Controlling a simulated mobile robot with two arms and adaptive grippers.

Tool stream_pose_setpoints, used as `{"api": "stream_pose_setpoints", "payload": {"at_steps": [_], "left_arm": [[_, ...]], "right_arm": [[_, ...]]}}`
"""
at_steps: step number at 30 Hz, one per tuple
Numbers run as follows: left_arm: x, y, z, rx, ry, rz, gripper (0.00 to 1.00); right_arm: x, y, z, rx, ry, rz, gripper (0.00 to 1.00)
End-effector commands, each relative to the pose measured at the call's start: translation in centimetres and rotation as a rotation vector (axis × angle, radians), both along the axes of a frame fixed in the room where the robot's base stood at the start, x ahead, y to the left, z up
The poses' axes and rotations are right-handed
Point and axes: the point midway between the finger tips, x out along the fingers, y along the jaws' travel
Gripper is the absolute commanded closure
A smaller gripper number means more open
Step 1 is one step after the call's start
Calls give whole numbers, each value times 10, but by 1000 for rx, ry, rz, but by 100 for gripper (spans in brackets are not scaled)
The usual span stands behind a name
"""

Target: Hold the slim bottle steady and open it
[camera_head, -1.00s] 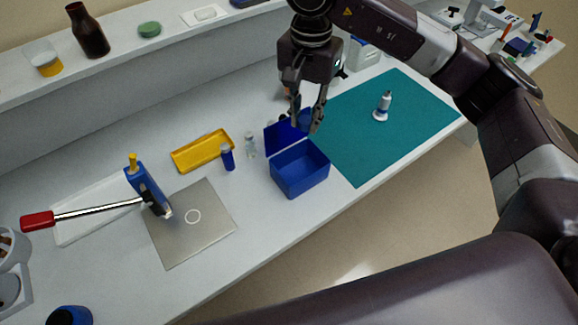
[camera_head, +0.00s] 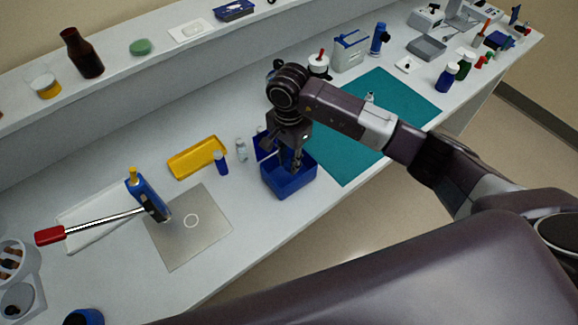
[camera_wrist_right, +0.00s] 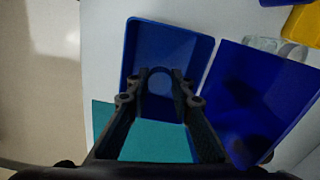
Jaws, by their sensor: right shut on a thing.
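A slim blue bottle (camera_head: 221,163) stands upright beside the yellow tray. A small clear bottle (camera_head: 241,149) stands to its right. The tip of a white bottle (camera_head: 370,97) shows above my right arm, over the teal mat. My right gripper (camera_head: 292,166) points down into the open blue box (camera_head: 289,187). In the right wrist view my right gripper (camera_wrist_right: 161,84) has its fingertips either side of a round, dark bluish thing (camera_wrist_right: 160,83) inside the box. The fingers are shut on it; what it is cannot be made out. My left gripper is not in view.
The yellow tray (camera_head: 198,157) lies left of the box. A red-handled tool (camera_head: 92,226) sits beside a metal plate (camera_head: 188,228). The teal mat (camera_head: 345,165) lies right of the box, partly behind my arm. The bench is clear in front of the plate.

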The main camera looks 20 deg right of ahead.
Motion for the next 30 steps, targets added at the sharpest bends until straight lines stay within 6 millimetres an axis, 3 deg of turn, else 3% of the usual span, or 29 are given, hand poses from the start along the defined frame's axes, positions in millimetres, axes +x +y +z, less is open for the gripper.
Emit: {"api": "stream_pose_setpoints", "payload": {"at_steps": [12,24,25,27,30], "left_arm": [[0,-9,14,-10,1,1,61],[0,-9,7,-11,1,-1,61],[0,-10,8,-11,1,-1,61],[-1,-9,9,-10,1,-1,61],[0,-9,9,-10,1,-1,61]], "right_arm": [[0,1,-46,1,0,1,100],[0,0,-52,0,-1,2,100],[0,0,-51,0,-1,2,77],[0,0,-50,0,-1,2,72],[0,0,-50,0,0,2,72]]}}
